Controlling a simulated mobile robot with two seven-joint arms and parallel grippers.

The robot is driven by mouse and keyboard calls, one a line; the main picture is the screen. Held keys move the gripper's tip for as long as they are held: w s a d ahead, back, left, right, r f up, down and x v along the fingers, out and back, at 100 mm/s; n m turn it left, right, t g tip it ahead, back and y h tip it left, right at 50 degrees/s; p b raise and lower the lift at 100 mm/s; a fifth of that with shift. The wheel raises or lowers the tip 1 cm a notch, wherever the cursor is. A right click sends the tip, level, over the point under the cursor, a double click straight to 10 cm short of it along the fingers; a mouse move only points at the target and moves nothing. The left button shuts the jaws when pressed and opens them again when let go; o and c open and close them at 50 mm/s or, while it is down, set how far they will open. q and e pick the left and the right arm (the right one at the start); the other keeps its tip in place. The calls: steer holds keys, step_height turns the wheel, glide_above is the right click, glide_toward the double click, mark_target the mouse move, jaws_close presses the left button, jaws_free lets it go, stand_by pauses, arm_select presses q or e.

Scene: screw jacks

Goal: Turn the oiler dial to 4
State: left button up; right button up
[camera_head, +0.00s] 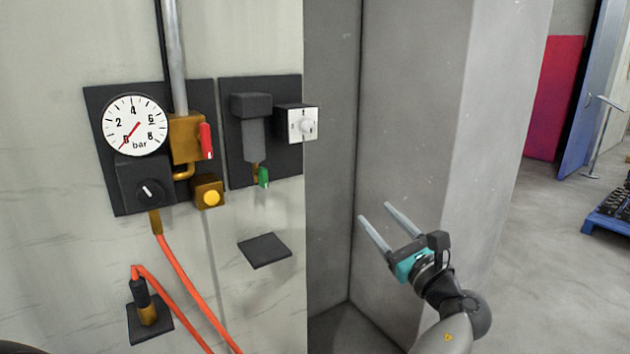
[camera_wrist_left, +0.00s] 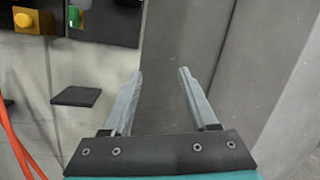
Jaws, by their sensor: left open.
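The oiler dial (camera_head: 306,126) is a pale knob on a white square face with dark marks, on the side of a black box. Its setting is too small to read. The dark grey oiler body (camera_head: 252,125) hangs to its left on a black panel (camera_head: 289,160), with a green lever (camera_head: 264,177) below. My left gripper (camera_head: 375,212) is open and empty, below and to the right of the dial, clear of it. In the left wrist view its two fingers (camera_wrist_left: 160,72) stand apart with nothing between them. The dial does not show there. My right gripper is not in view.
Left of the oiler are a pressure gauge (camera_head: 135,125) with its needle near 0, a red lever (camera_head: 206,141), a black knob (camera_head: 148,191) and a yellow button (camera_head: 211,198). An orange hose (camera_head: 178,270) hangs below. A grey pillar (camera_head: 410,120) stands behind the gripper.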

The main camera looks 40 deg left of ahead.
arm_select(q)
steer(key=s+r+n+g+y, duration=0.3)
steer(key=s+r+g, duration=0.1)
steer(key=r, duration=0.5)
steer(key=p, duration=0.2)
glide_toward(311, 129)
steer(key=shift+g, duration=0.3)
steer(key=x, duration=0.7)
steer(key=shift+w+a+r, duration=0.15)
steer(key=shift+w+a, duration=0.05)
steer(key=shift+a, duration=0.1)
steer(key=shift+w+a+r, duration=0.1)
steer(key=shift+a+r, duration=0.05)
steer(key=shift+a, duration=0.4)
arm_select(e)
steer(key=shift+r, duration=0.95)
arm_select(q)
steer(key=shift+c, duration=0.3)
jaws_close()
